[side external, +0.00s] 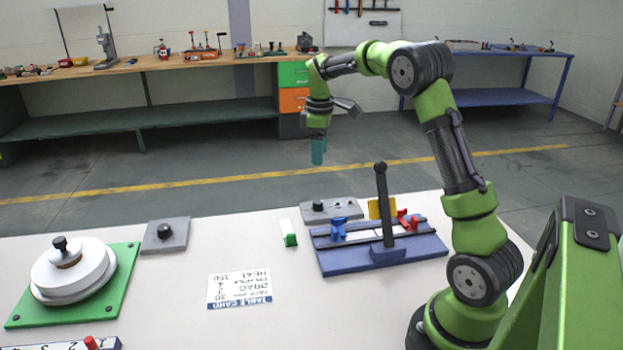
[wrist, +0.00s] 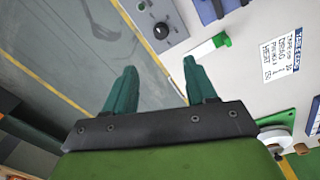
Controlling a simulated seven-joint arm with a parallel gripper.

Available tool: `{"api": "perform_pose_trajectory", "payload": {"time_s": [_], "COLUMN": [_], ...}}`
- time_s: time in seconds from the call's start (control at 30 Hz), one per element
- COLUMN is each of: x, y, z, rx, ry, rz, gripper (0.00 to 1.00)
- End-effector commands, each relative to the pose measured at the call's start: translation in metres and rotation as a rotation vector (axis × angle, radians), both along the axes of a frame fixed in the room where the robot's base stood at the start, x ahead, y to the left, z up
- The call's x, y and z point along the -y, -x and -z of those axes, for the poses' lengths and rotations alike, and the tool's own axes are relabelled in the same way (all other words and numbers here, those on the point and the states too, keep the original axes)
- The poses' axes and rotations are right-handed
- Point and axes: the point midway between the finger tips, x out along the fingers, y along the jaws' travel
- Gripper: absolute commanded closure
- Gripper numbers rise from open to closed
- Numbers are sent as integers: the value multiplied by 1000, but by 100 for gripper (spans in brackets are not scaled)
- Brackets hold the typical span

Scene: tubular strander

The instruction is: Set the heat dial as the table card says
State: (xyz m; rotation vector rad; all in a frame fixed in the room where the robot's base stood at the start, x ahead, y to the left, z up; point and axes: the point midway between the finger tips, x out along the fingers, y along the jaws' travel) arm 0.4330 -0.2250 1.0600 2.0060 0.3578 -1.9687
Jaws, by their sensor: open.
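The table card (side external: 240,289) lies flat on the table, upside down in the side view. Its lines include DRAG and HEAT, and the HEAT line seems to read 150. It also shows in the wrist view (wrist: 288,58). A grey panel with a black knob (side external: 318,206) and small fittings stands at the table's back edge; the knob shows in the wrist view (wrist: 161,30). Another grey plate with a black knob (side external: 164,231) is at the left. Neither shows a readable label, so I cannot tell which is the heat dial. My gripper (side external: 318,160) is open and empty, high beyond the back edge.
A blue fixture (side external: 420,252) with a tall black lever stands right of the card. A white-and-green block (side external: 288,232) lies near the back panel. A white disc stack (side external: 72,270) on a green plate is at the left. The table around the card is clear.

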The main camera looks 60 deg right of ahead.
Motion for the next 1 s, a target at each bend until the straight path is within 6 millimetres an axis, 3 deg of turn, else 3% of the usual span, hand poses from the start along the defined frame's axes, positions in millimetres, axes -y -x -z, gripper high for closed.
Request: {"api": "perform_pose_trajectory", "payload": {"time_s": [0.1, 0.37, 1.0], "x": [1, -1, 3], "y": [-2, 0, -3], "z": [-13, 3, 133], "rx": [-2, -16, -15], "ry": [9, -2, -1], "rz": [-126, -196, -193], "gripper": [44, 44, 44]}}
